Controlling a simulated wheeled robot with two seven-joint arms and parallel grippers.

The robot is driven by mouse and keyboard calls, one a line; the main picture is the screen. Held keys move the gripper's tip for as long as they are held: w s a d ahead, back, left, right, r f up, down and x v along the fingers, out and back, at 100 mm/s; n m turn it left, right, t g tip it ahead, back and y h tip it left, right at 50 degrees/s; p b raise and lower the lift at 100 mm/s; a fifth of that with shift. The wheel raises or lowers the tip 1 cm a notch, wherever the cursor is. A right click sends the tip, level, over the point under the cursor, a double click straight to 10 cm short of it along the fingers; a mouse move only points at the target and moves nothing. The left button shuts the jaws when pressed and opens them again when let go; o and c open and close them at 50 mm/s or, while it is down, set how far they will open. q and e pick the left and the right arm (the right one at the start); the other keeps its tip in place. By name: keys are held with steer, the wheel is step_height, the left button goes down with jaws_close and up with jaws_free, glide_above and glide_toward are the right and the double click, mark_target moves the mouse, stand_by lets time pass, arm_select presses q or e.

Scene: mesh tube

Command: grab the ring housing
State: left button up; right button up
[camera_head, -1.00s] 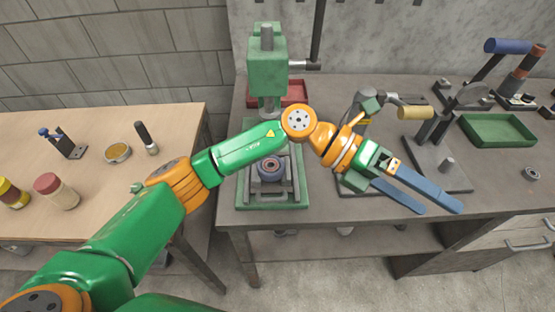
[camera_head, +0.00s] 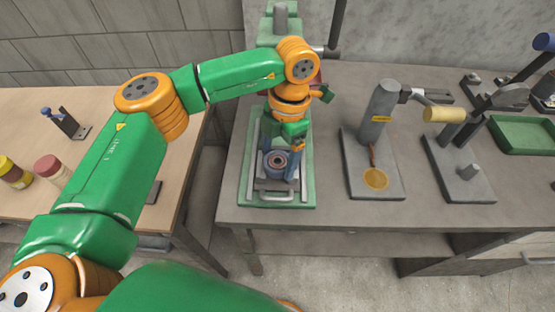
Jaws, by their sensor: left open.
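The ring housing seems to be the dark round ring with a hole (camera_head: 277,161), seated in the grey vise (camera_head: 285,184) on the green base plate of the green press. My left gripper (camera_head: 282,153) points down over it from above, its blue fingers apart. One finger is at the ring's upper left and one at its right, close beside it. I cannot tell whether they touch it. My left arm hides part of the press. My right gripper is not in view.
The press column (camera_head: 281,25) stands close behind my left wrist. Jars (camera_head: 52,169) stand on the wooden table at left.

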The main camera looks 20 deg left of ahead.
arm_select(q)
jaws_close()
steer(key=shift+r, duration=0.15)
